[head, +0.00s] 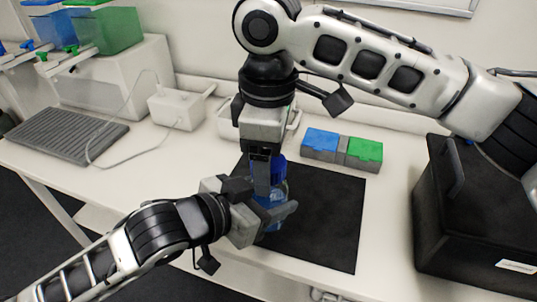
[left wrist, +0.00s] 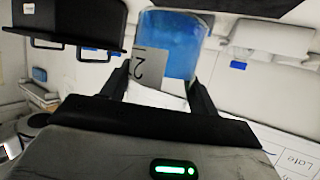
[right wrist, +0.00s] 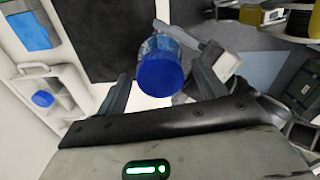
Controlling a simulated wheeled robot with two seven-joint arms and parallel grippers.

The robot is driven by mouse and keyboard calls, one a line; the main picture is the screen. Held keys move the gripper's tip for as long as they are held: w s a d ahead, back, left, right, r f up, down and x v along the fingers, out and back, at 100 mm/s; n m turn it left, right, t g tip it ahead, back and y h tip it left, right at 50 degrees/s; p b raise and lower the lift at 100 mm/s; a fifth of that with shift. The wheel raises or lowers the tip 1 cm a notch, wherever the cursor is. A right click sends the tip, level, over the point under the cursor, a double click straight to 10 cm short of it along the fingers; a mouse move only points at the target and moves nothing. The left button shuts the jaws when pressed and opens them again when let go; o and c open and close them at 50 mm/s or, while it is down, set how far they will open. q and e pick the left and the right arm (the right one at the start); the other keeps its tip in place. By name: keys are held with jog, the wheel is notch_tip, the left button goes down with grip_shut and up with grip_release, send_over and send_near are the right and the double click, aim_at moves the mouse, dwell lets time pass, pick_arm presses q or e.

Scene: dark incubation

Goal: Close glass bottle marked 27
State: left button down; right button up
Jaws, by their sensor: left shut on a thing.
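The glass bottle (head: 272,200) looks blue and stands over the black mat, partly hidden by my grippers. In the left wrist view it shows a grey label (left wrist: 146,68) on which a "2" can be read. My left gripper (head: 268,212) is shut on the bottle's body from the left. A blue cap (right wrist: 160,76) is at the top of the bottle; whether it is tight cannot be told. My right gripper (right wrist: 163,88) points down from above, its fingers open on either side of the cap, with gaps visible. In the head view its fingers partly cover the cap (head: 279,163).
A box with blue and green lids (head: 341,150) stands behind the black mat (head: 325,220). A large black box (head: 470,220) is at the right. A white container with handles (head: 226,124) is behind my right gripper. A grey keyboard-like panel (head: 65,133) lies left.

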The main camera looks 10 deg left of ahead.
jog(key=shift+r, duration=2.3)
jog(key=shift+c, duration=0.5)
jog(key=n, duration=0.1)
jog(key=r+n, duration=0.1)
jog(key=n, duration=0.3)
jog(key=shift+r, duration=0.35)
jog(key=n, duration=0.2)
jog(key=r+n, duration=0.1)
jog(key=n, duration=0.3)
jog(key=shift+r+n, duration=0.35)
jog(key=shift+n, duration=0.05)
